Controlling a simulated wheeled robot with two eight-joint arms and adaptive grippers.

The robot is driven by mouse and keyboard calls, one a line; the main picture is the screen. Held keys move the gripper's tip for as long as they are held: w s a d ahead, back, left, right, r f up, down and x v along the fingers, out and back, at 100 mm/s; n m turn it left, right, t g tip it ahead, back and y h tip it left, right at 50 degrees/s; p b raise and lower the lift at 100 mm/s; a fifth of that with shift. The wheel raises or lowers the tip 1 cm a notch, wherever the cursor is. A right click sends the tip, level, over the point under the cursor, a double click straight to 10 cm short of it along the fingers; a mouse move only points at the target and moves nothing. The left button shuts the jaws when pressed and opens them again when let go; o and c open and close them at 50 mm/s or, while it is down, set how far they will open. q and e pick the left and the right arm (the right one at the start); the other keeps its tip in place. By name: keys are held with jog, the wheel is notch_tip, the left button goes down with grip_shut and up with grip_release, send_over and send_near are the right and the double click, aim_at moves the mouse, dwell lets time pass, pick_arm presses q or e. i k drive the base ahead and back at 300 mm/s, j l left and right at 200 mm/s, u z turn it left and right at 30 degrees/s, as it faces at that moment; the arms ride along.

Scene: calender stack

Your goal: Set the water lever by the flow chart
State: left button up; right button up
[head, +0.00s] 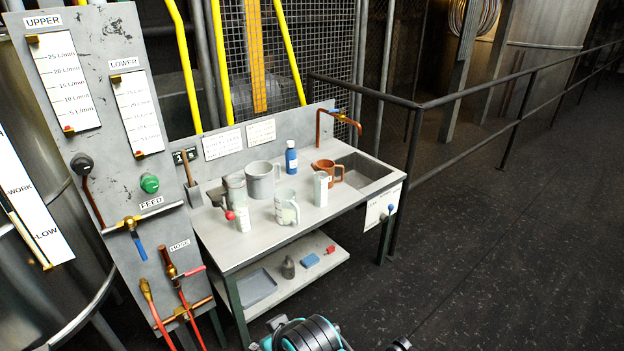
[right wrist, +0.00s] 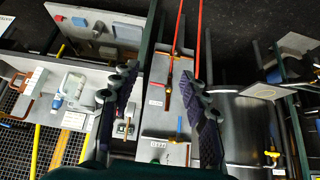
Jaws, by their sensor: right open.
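The blue water lever (head: 138,246) hangs down from a brass valve (head: 130,222) under the FEED label on the grey panel (head: 112,190). The lever also shows in the right wrist view (right wrist: 179,124). The UPPER gauge (head: 69,85) and LOWER gauge (head: 138,112) carry L/min scales, each with a small reddish mark near its bottom. Two printed sheets (head: 222,144) (head: 261,134) hang behind the bench; their text is too small to read. My right gripper (right wrist: 161,105) is open and empty, its fingers spread over the panel, apart from the lever. My left gripper is out of view.
A bench (head: 240,250) right of the panel holds jugs, a blue bottle (head: 291,158), a copper pitcher (head: 327,173) and a sink (head: 362,175). Red hoses (head: 158,318) hang below the lever. A metal tank (head: 30,200) stands left. The floor right of the bench (head: 480,250) is clear.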

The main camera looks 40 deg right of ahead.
aim_at(391, 207)
jog(key=z, duration=1.85)
jog(key=i+l, duration=0.55)
jog(key=i+u, duration=0.1)
jog(key=u, duration=0.4)
jog(key=i+l+u, duration=0.1)
jog(key=u, duration=0.35)
jog(key=l+u, duration=0.2)
jog(key=u, duration=0.3)
jog(key=i+l+u, duration=0.1)
jog(key=u, duration=0.35)
jog(key=l, duration=0.45)
jog(key=i+l, duration=0.15)
jog(key=l, duration=0.25)
jog(key=l+z, duration=0.1)
jog(key=l, duration=0.35)
jog(key=i+l, duration=0.15)
jog(key=l, duration=0.3)
